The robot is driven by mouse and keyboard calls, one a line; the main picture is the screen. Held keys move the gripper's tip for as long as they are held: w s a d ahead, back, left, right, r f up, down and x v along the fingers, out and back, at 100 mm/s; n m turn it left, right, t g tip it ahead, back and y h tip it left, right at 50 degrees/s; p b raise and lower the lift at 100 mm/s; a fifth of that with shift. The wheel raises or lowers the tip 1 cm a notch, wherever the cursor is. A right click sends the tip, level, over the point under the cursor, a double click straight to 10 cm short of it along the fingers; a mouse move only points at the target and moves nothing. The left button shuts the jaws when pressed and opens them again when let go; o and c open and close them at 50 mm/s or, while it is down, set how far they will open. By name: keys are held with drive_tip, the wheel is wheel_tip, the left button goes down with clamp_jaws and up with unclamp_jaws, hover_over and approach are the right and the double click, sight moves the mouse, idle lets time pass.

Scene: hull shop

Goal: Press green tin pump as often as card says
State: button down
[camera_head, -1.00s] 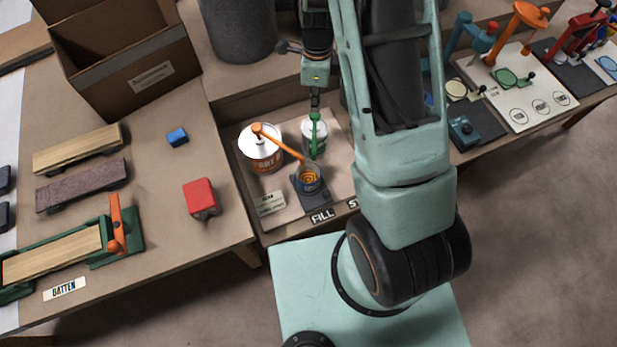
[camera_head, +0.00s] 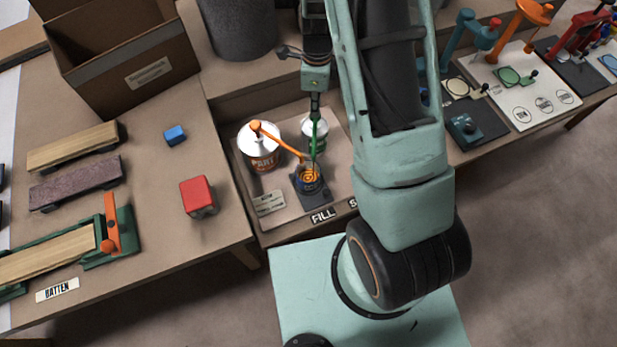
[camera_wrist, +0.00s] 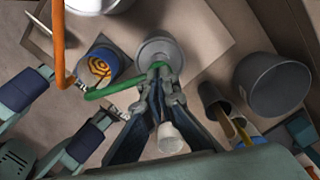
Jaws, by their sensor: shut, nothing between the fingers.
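The green tin (camera_head: 307,129) is a pale tin with a green pump (camera_head: 319,130), standing at the back of the tray. In the wrist view, its pump spout (camera_wrist: 115,90) reaches left toward a blue cup (camera_wrist: 97,66) with an orange swirl inside; the cup also shows in the head view (camera_head: 309,180). My gripper (camera_head: 315,103) is shut and empty, pointing down right over the pump head. In the wrist view, my fingertips (camera_wrist: 158,73) overlap the pump head; I cannot tell whether they touch. A small card (camera_head: 268,203) lies at the tray's front left, its text too small to read.
A FILL label (camera_head: 322,216) is at the front edge. A red block (camera_head: 198,196) and cardboard box (camera_head: 130,65) are left.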

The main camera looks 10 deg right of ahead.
idle(0.3)
drive_tip(key=shift+r+p, duration=1.4)
drive_tip(key=shift+r, duration=0.1)
wheel_tip(320, 180, up, 6)
drive_tip(key=p, duration=0.5)
